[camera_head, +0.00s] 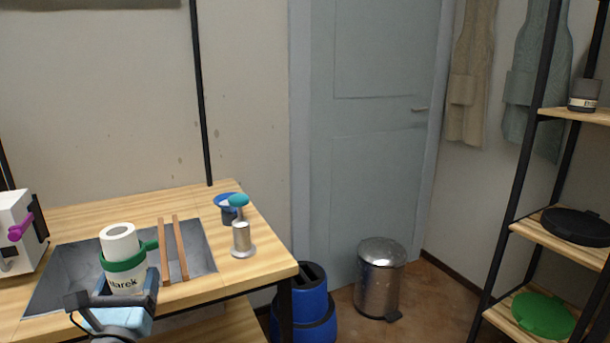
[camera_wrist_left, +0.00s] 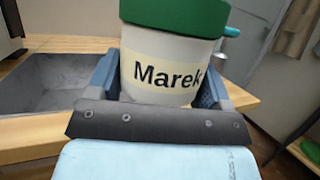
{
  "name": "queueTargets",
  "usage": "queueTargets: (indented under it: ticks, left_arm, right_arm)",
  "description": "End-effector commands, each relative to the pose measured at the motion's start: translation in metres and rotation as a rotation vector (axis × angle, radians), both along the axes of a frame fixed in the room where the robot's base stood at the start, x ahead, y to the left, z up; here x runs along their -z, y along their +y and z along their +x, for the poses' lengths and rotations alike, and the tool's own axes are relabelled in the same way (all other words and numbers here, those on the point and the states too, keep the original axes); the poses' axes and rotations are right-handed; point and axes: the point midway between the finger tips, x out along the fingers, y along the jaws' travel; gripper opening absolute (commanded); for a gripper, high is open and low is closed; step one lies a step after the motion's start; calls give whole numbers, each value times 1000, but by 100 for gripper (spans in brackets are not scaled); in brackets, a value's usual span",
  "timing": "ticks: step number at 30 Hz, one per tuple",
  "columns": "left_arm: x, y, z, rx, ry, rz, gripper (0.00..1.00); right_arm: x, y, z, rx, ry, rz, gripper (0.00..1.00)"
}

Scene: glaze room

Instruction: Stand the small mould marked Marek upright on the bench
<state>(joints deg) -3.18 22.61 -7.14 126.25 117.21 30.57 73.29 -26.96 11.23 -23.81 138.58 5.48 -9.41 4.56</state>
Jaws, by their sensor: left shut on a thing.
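The small mould (camera_head: 122,279) is a white cylinder with a green band round it and a hole in its top. Its label reads "Marek" and also shows large in the left wrist view (camera_wrist_left: 165,76). My left gripper (camera_head: 116,291) is shut on the mould, with a blue finger on each side of it in the left wrist view (camera_wrist_left: 158,85). The mould is about upright, in front of the grey sink in the wooden bench (camera_head: 268,262). Its underside is hidden by the gripper, so I cannot tell whether it touches anything. My right gripper is not in view.
The sink (camera_head: 203,257) has two wooden slats (camera_head: 166,252) across it. A metal stand with a teal top (camera_head: 241,240) and a blue item (camera_head: 228,213) stand to its right. A white machine (camera_head: 12,225) is at left. The bench's back strip and front right corner are clear.

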Motion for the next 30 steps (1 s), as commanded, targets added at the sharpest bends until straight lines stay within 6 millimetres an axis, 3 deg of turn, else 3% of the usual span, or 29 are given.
queueTargets:
  ticks: [7, 13, 26, 30]
  left_arm:
    - [36, -32, -16, 193, 2, 0, 40]
    - [53, -49, -26, 290, 0, -3, 40]
    - [44, -113, -24, 212, -6, -8, 40]
    - [22, -111, -24, 209, -3, 2, 40]
  right_arm:
    - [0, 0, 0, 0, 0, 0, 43]
    - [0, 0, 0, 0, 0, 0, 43]
    - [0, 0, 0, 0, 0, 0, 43]
    - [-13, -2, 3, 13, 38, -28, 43]
